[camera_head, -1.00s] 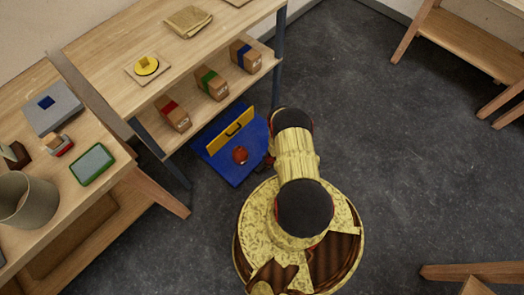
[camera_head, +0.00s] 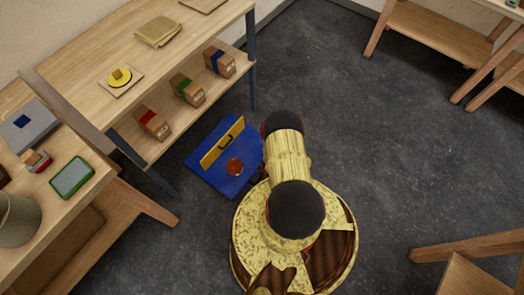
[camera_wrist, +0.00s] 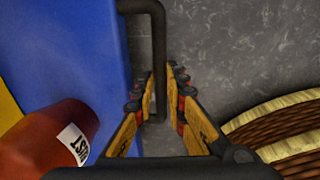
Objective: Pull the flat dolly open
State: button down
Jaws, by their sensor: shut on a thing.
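My gripper (camera_wrist: 160,85) is shut on a dark bent bar handle (camera_wrist: 158,40) at the dolly's edge. In the head view my arm hides the gripper.
The shelf unit (camera_head: 85,75) holds boxes with red, green and blue marks on its lower board. A workbench (camera_head: 105,185) stands at left. Wooden furniture (camera_head: 470,255) is at the lower right. The grey floor (camera_head: 340,120) to the right is clear.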

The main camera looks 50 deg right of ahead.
jog(key=c, duration=1.8)
grip_release()
notch_tip(320, 180, up, 12)
jog(key=s, duration=0.2)
jog(key=shift+s+f, duration=0.1)
jog(key=shift+f, duration=0.05)
